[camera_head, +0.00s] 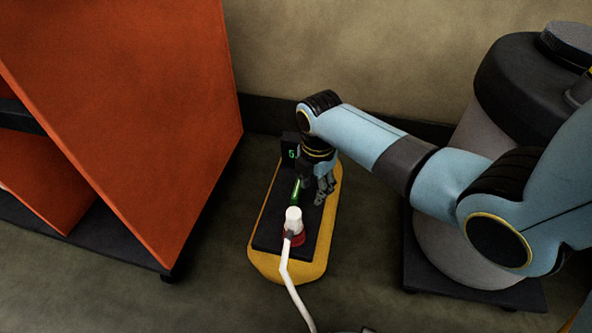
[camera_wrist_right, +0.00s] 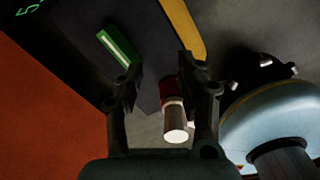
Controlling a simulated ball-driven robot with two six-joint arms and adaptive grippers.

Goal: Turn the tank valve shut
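A long yellow unit (camera_head: 264,262) with a dark top stands on the floor in the head view. On it are a green bar (camera_head: 295,191) and a white-topped fitting with a red collar (camera_head: 293,216); a white hose (camera_head: 296,295) runs from it. No part is clearly marked as the tank valve. My right gripper (camera_head: 325,190) hangs over the unit, beside the green bar and behind the fitting. In the wrist view its fingers (camera_wrist_right: 165,95) are apart. The fitting (camera_wrist_right: 174,115) shows in the gap, with no clear contact. The green bar (camera_wrist_right: 119,47) lies beyond the left finger. My left gripper is out of view.
A small display (camera_head: 290,152) with a green 5 stands at the unit's far end. A large orange-panelled rack (camera_head: 150,110) is at left. A grey cylinder with a black top (camera_head: 525,70) is at right. Floor in front of the rack is clear.

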